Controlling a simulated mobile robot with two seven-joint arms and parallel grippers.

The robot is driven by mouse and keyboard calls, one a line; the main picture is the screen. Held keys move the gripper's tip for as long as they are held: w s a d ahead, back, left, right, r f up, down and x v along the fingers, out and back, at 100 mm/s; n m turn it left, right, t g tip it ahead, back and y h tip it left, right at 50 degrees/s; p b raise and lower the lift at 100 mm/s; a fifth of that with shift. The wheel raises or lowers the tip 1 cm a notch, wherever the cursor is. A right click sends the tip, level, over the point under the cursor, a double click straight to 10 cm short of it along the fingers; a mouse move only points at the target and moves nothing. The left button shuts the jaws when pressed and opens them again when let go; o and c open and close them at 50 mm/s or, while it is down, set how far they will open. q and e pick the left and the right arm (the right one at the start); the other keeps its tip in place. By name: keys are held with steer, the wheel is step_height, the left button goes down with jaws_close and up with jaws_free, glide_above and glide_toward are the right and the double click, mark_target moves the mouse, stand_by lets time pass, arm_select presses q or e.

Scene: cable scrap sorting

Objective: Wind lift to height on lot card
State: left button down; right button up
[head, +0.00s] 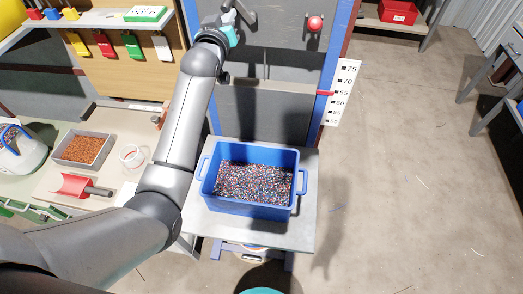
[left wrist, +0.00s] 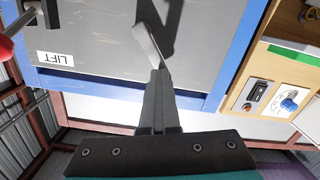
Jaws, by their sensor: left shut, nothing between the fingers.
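The lift has a blue frame (head: 342,48) around a grey panel, with a red knob (head: 315,23) on it. The knob also shows at the left edge of the left wrist view (left wrist: 6,46), near a LIFT label (left wrist: 55,58). A white height scale (head: 341,95) stands on the frame's right side; its red pointer (head: 325,93) sits by 65. A blue crate (head: 250,207) of mixed granules rests on the lift's grey platform (head: 306,205). My left gripper (head: 229,20) is shut and empty before the panel, left of the knob; its fingers show in the left wrist view (left wrist: 158,85).
At left, a bench holds a tray of orange granules (head: 84,149), a red scoop (head: 75,186) and a clear cup (head: 132,156). Coloured tags (head: 104,44) hang on a board above. A red bin (head: 398,12) stands on a shelf behind. Floor at right is mostly clear.

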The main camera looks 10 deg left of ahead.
arm_select(q)
steer(key=shift+w+a+r+t, duration=0.1)
steer(key=shift+a+r+t, duration=0.1)
steer(key=shift+r, duration=0.5)
steer(key=shift+a+r+t, duration=0.2)
steer(key=shift+r, duration=0.5)
arm_select(e)
steer(key=shift+a, duration=0.15)
arm_select(q)
steer(key=shift+a+f, duration=0.2)
steer(key=shift+f, duration=0.05)
steer(key=shift+p, duration=0.3)
steer(key=s+p, duration=0.2)
steer(key=shift+s+a+p, duration=0.1)
steer(key=shift+s+p, duration=0.15)
steer(key=shift+p, duration=0.05)
steer(key=p, duration=0.3)
glide_toward(222, 7)
steer(key=shift+w+d+f, duration=0.1)
steer(key=shift+w, duration=0.3)
steer(key=shift+w+d+f, duration=0.1)
steer(key=shift+w, duration=0.35)
arm_select(e)
step_height(222, 7, up, 6)
steer(key=shift+a, duration=0.15)
